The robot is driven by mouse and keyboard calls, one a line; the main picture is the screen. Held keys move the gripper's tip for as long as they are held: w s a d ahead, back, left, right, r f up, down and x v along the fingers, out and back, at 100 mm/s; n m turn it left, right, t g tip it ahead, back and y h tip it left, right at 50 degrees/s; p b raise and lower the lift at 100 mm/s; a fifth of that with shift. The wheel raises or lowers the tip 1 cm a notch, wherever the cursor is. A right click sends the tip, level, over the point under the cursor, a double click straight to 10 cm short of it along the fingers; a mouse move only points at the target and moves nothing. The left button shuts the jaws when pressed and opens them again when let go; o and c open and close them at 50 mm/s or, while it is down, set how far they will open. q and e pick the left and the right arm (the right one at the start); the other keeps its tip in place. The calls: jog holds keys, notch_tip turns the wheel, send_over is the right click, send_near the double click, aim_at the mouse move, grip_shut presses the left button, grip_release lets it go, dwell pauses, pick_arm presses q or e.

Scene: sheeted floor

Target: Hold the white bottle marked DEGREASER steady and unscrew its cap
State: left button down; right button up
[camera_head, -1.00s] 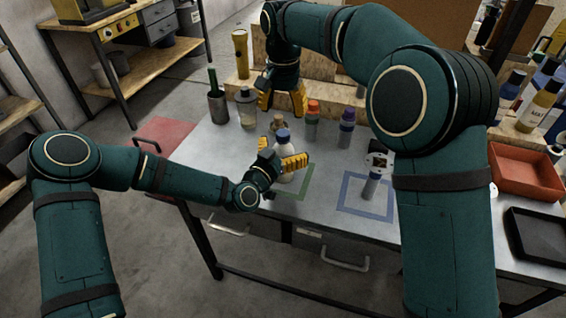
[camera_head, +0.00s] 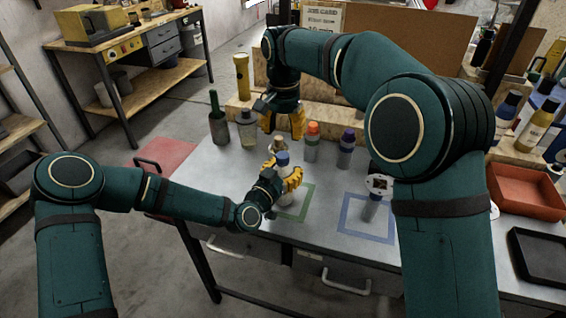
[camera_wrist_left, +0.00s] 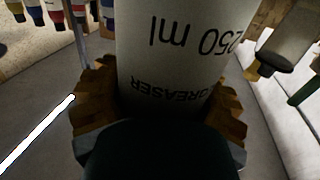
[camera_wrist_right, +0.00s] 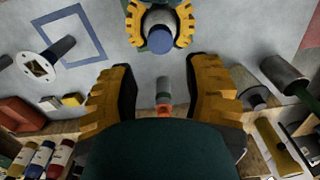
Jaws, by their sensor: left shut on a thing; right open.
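The white DEGREASER bottle (camera_wrist_left: 175,55) stands upright on the grey table, its lettering upside down in the left wrist view. Its blue cap (camera_head: 283,158) shows in the head view, and from above in the right wrist view (camera_wrist_right: 159,41). My left gripper (camera_head: 290,180) is shut around the bottle's body, below the cap. My right gripper (camera_head: 283,122) is open and empty, pointing down, above and behind the bottle. In the right wrist view its yellow fingers (camera_wrist_right: 160,95) are spread wide, with the cap beyond them.
A bottle with an orange cap (camera_head: 312,142) and one with a purple cap (camera_head: 346,148) stand behind the bottle to the right. A green square outline (camera_head: 307,203) and a blue one (camera_head: 345,222) mark the table. A red tray (camera_head: 525,190) lies at the right.

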aim_at(282, 155)
jog(key=m, duration=0.6)
jog(key=shift+s+a, duration=0.1)
jog(key=m, duration=0.6)
jog(key=shift+m, duration=0.3)
jog(key=shift+f, duration=4)
jog(key=shift+o, duration=0.2)
grip_shut()
